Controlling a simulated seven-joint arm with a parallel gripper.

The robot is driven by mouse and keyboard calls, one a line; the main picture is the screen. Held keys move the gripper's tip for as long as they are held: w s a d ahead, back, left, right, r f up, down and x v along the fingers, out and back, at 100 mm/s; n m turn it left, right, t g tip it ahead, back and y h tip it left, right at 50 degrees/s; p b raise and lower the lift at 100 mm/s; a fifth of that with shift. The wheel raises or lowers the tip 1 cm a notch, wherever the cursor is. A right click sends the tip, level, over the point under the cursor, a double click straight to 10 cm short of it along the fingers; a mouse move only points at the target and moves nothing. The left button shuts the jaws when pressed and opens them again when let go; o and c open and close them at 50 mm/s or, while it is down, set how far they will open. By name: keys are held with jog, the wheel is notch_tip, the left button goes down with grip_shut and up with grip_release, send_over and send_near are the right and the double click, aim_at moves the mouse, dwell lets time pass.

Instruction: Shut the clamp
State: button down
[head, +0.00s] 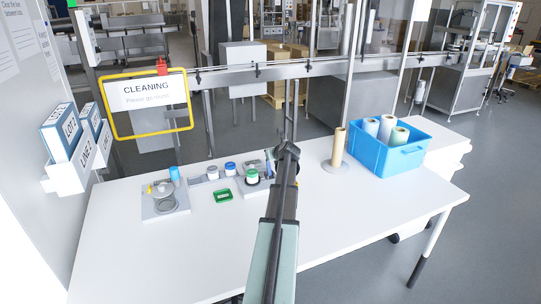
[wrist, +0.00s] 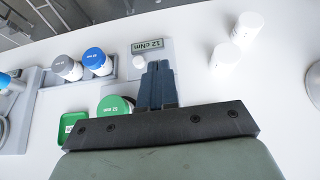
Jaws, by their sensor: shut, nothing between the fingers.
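My gripper (wrist: 157,85) is shut and empty, its two dark blue fingers together. In the wrist view it is above a grey station with a small display (wrist: 148,45) reading 12 cNm. A jar with a green lid (wrist: 115,105) is just left of the fingers, partly covered by my gripper body; in the head view the green-lidded jar (head: 252,176) sits on the station, left of my arm. A small white round part (wrist: 138,63) shows near the fingertips. I cannot make out the clamp or its state; the gripper and arm hide part of the station.
A rack of jars with a blue-lidded one (wrist: 97,60), a green tray (head: 223,196) and a grey fixture (head: 165,207) are to the left. Two white cylinders (wrist: 248,27) (wrist: 225,58) are right of the fingers. A blue crate (head: 402,158) and a tan roll (head: 338,147) stand right.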

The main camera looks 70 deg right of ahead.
jog(key=s+a+r, duration=0.5)
jog(key=r, duration=0.5)
jog(key=shift+r, duration=0.15)
jog(key=shift+a, duration=0.1)
dwell(0.4)
